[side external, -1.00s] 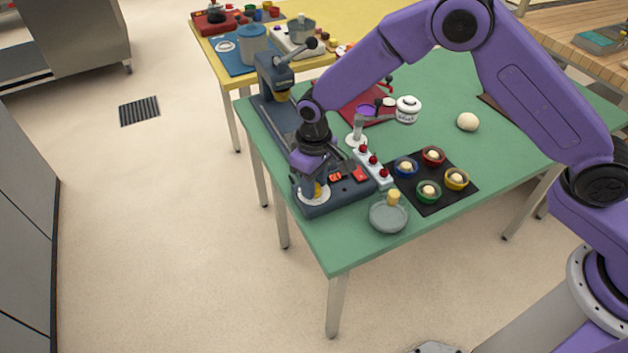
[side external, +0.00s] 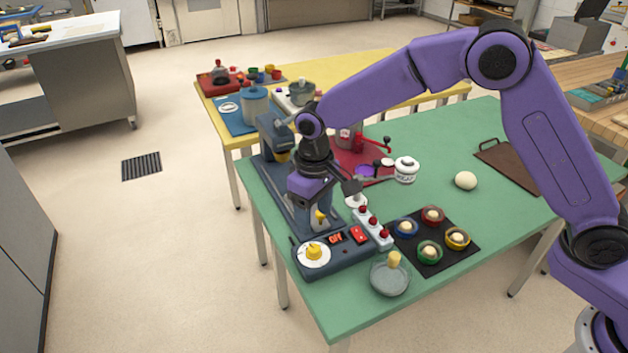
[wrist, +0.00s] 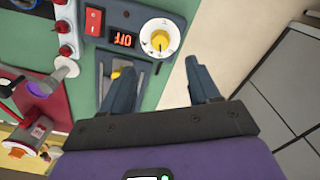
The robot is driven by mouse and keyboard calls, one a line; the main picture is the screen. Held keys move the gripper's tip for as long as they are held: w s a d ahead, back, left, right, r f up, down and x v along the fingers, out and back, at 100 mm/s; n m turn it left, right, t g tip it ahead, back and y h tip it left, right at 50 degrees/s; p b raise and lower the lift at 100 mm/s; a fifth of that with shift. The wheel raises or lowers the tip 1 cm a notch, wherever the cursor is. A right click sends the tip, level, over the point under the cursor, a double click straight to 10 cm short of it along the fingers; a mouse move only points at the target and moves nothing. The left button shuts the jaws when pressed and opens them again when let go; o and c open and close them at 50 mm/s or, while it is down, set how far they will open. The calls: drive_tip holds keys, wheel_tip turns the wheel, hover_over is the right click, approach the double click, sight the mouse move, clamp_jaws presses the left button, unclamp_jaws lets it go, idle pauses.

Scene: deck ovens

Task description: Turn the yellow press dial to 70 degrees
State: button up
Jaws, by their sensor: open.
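The press dial is a yellow knob (side external: 314,252) on a white round plate with tick marks, at the front left corner of the dark blue press base (side external: 343,262). It also shows in the wrist view (wrist: 160,40), where the plate is fully visible; I cannot read its angle in degrees. My gripper (wrist: 160,66) is open and empty, with its two dark fingers apart. It is above the press, away from the knob and not touching it. In the side view its fingertips are hard to make out.
Beside the dial are a lit display (side external: 336,238) reading "Off" and a red switch (side external: 359,235).

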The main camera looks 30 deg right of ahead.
wheel_tip(320, 180, up, 8)
idle(0.7)
drive_tip(key=s+d+n, duration=0.3)
drive_tip(key=s+d, duration=0.9)
drive_tip(key=s, duration=0.3)
drive_tip(key=s+d+n, duration=0.4)
drive_tip(key=s+d, duration=0.8)
drive_tip(key=s, duration=0.4)
drive_tip(key=shift+d+r, duration=0.15)
drive_tip(key=shift+r, duration=0.1)
idle(1.2)
